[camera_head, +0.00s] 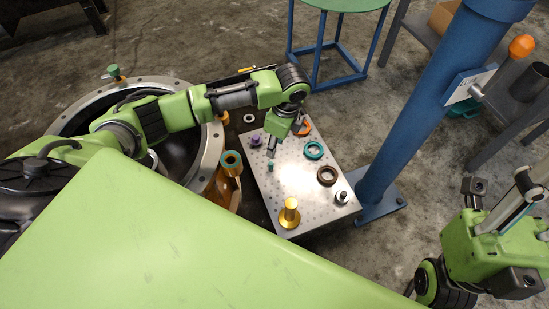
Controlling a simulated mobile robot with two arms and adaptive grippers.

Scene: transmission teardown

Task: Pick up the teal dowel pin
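The teal dowel pin (270,167) looks like a small, short teal piece standing on the metal plate (290,188), toward its left side. My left gripper (271,152) points down over the plate just behind the pin, with its fingertips close to it. The fingers are small and dark here, so I cannot tell whether they are open or touch the pin. My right gripper (498,190) is at the right edge, far from the plate, with its fingers apart and nothing seen between them.
The plate also holds a teal ring (313,150), a brown ring (327,176), a gold flanged part (289,213), a purple part (256,141) and a silver part (341,197). A large round housing (211,150) stands left. A blue column (420,120) stands right.

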